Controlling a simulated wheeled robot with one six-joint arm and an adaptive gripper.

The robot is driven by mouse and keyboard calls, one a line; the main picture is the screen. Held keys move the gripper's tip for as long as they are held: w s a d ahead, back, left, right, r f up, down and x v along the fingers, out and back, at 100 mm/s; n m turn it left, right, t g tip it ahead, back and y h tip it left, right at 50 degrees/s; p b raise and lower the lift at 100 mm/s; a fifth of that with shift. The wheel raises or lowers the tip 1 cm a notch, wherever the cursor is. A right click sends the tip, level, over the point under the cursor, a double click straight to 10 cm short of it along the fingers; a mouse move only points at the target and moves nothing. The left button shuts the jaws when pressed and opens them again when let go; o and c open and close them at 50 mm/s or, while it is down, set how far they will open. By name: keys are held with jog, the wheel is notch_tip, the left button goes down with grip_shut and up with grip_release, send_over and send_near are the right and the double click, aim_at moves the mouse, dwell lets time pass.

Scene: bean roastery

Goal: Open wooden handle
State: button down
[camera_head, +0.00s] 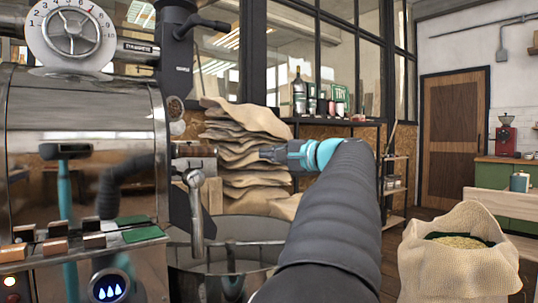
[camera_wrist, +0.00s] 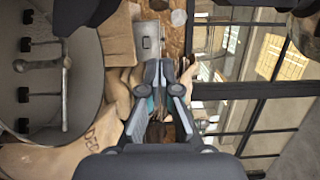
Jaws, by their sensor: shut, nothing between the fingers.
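The wooden handle (camera_head: 195,150) is a short brown grip sticking out from the right side of the roaster's metal front in the head view. A metal lever (camera_head: 196,205) hangs just below it. My gripper (camera_head: 264,153) is to the right of the handle at about the same height in the picture, with a visible gap between them. In the wrist view my gripper (camera_wrist: 162,66) has its fingers together with nothing held. I cannot clearly make out the handle in the wrist view.
The steel roaster (camera_head: 85,150) fills the left side, with a round cooling bin (camera_head: 240,262) below. Stacked sacks (camera_head: 240,130) stand behind my gripper. An open bean sack (camera_head: 460,270) stands at the right front. A shelf with bottles (camera_head: 335,120) is behind.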

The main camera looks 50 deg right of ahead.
aim_at(207, 151)
jog(key=c, duration=1.9)
grip_release()
jog(key=o, duration=0.4)
jog(key=shift+w+a+r, duration=0.1)
jog(key=shift+w+r, duration=0.1)
jog(key=o, duration=0.7)
jog(key=w+a+r+g+y+p, duration=0.1)
jog(key=w+a+g+y+p, duration=0.1)
jog(key=w+a+y+p, duration=0.1)
jog(key=w+p, duration=0.1)
jog(key=w, duration=0.1)
jog(key=shift+w+a+r+y, duration=0.3)
jog(key=shift+a+r+y, duration=0.05)
jog(key=shift+r+y, duration=0.05)
jog(key=p+x, duration=0.1)
jog(key=x, duration=1.2)
jog(key=shift+w+a+f, duration=0.1)
jog(key=shift+w+f, duration=0.05)
jog(key=shift+w, duration=0.15)
grip_shut()
